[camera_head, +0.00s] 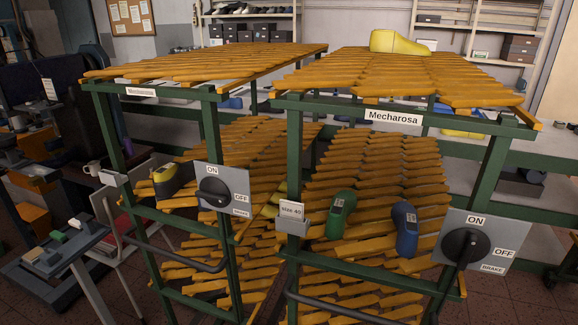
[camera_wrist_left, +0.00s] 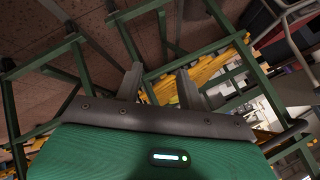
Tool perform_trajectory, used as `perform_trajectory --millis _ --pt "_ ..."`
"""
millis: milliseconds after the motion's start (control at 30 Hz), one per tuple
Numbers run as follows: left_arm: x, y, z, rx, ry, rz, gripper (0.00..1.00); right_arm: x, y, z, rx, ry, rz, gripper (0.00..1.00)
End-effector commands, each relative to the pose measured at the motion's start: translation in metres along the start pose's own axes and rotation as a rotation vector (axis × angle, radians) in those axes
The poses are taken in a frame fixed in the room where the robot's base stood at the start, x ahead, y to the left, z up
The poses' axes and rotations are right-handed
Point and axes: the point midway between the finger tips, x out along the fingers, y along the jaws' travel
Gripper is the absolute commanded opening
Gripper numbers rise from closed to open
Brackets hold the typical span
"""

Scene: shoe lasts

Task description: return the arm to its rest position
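My left gripper (camera_wrist_left: 159,80) shows in the left wrist view with its two fingers apart and nothing held between them. Beyond the fingers are green frame bars and orange slats. Neither arm nor gripper shows in the head view, and my right gripper is in no view. In the head view a green shoe last (camera_head: 340,214) and a blue last (camera_head: 405,229) rest on the middle shelf of the right rack. A yellow last (camera_head: 399,42) lies on its top shelf. A dark and yellow last (camera_head: 172,180) is on the left rack.
The right rack (camera_head: 495,170) and the left rack (camera_head: 212,125) have green frames and slatted shelves. Switch panels (camera_head: 222,190) (camera_head: 476,245) and black handrails stick out in front. A small side table (camera_head: 70,245) with small blocks stands at the left.

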Motion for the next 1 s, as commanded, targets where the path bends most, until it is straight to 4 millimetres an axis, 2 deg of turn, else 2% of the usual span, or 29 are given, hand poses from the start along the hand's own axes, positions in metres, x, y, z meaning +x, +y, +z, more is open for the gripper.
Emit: perform_trajectory --millis 33,100,167,300,500,600,700,800,1000 --pt "0.0 0.033 0.028 -0.048 -0.049 0.037 0.39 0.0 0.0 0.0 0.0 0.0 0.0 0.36" --pt "-0.003 0.075 0.062 -0.113 -0.111 0.081 0.39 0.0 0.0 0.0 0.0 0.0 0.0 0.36" --pt "-0.009 0.111 0.09 -0.167 -0.166 0.117 0.39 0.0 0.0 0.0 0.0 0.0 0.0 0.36" --pt "-0.034 0.198 0.15 -0.287 -0.295 0.199 0.39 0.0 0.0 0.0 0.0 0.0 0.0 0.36" --pt "-0.09 0.313 0.215 -0.436 -0.469 0.297 0.39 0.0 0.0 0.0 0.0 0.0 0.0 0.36" --pt "-0.117 0.355 0.236 -0.488 -0.536 0.332 0.39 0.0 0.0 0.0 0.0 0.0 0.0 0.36" --pt "-0.137 0.382 0.248 -0.52 -0.58 0.354 0.39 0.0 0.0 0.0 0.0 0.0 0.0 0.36" --pt "-0.147 0.395 0.253 -0.537 -0.602 0.365 0.39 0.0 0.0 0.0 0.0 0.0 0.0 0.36" --pt "-0.149 0.399 0.255 -0.542 -0.608 0.367 0.39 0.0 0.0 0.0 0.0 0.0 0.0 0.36"
